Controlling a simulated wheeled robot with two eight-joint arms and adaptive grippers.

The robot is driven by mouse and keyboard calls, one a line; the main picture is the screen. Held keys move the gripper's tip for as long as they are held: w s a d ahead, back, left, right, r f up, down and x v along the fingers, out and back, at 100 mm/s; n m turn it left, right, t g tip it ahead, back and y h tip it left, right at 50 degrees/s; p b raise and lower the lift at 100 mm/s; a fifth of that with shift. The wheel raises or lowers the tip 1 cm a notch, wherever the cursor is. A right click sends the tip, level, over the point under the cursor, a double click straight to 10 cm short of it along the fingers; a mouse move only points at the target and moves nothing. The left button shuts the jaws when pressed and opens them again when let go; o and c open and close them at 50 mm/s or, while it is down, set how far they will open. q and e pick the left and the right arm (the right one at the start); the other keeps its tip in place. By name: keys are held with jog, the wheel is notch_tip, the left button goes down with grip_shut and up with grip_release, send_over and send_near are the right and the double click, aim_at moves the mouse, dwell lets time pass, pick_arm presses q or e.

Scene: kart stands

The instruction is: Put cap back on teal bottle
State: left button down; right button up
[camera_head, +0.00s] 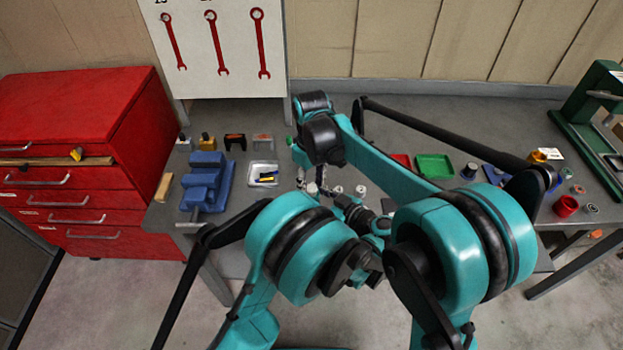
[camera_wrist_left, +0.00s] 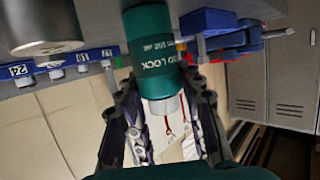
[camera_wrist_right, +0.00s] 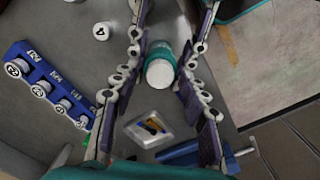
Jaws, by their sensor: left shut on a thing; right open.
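The teal bottle (camera_wrist_left: 152,50) is in the left wrist view, with "LOCK" lettering on its side and a pale narrow end (camera_wrist_left: 165,105). My left gripper (camera_wrist_left: 160,85) is shut on it, one finger on each side. In the right wrist view the bottle (camera_wrist_right: 157,50) shows as a teal body with a round pale top. My right gripper (camera_wrist_right: 172,30) is open, its fingers on either side of that pale top with gaps. I cannot tell whether the pale top is a cap or the bare neck.
A blue socket rack (camera_wrist_right: 45,85), a loose white cylinder (camera_wrist_right: 102,31) and a small tray (camera_wrist_right: 150,129) are near the grippers. A blue vise (camera_head: 206,180) stands left on the bench. A green tray (camera_head: 434,166) lies right, and a red tool chest (camera_head: 90,115) stands left.

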grip_shut()
jog(key=shift+o, duration=0.8)
grip_release()
notch_tip(320, 180, up, 12)
